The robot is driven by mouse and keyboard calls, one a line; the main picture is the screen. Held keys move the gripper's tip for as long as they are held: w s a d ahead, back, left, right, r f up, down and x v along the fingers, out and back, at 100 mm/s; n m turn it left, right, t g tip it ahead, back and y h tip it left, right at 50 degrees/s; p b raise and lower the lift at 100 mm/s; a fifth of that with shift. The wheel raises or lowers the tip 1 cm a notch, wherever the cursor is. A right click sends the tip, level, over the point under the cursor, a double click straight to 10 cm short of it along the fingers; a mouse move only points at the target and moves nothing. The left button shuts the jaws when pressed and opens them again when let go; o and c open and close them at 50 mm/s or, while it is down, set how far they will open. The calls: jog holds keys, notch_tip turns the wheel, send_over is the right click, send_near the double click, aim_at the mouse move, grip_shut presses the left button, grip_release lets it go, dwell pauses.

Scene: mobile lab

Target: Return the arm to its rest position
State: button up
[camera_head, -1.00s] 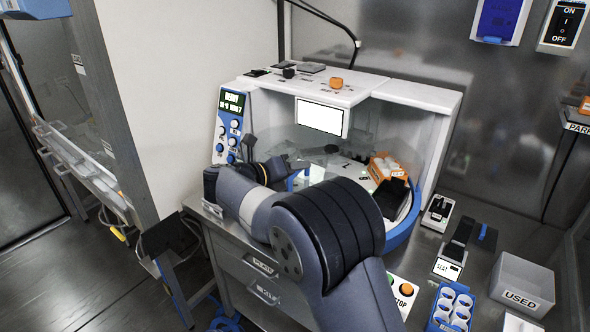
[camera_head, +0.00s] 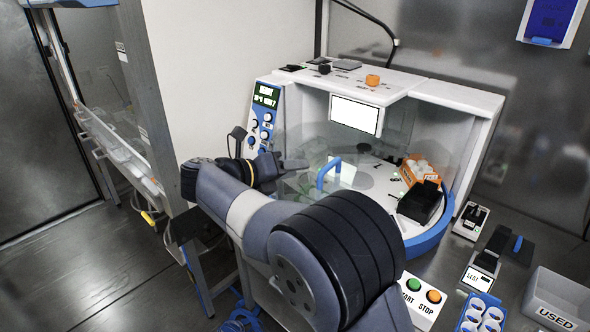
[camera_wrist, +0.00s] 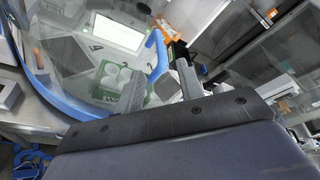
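My arm reaches up from the bottom of the head view, bends at the left and points back right toward the white machine. My gripper (camera_head: 287,164) is in front of the machine's clear curved lid (camera_head: 300,185), left of its blue handle (camera_head: 328,174) and apart from it. In the wrist view my gripper (camera_wrist: 165,82) shows two grey fingers spread apart with nothing between them. The lid and its blue rim (camera_wrist: 157,62) lie beyond the fingers. The gripper's exact distance from the lid cannot be told.
Inside the machine are an orange rack (camera_head: 417,168) and a black block (camera_head: 420,201). START and STOP buttons (camera_head: 423,291), a blue cup rack (camera_head: 481,314) and a USED bin (camera_head: 560,300) stand at lower right. A partition wall (camera_head: 235,70) and open floor (camera_head: 100,265) are left.

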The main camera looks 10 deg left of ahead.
aim_at(327, 166)
jog(key=shift+d, duration=0.1)
jog(key=p+x, duration=0.1)
jog(key=x, duration=0.9)
jog(key=shift+w+d+f, duration=0.15)
jog(key=shift+w+d, duration=0.1)
jog(key=shift+d+f, duration=0.1)
jog(key=shift+s+d, duration=0.15)
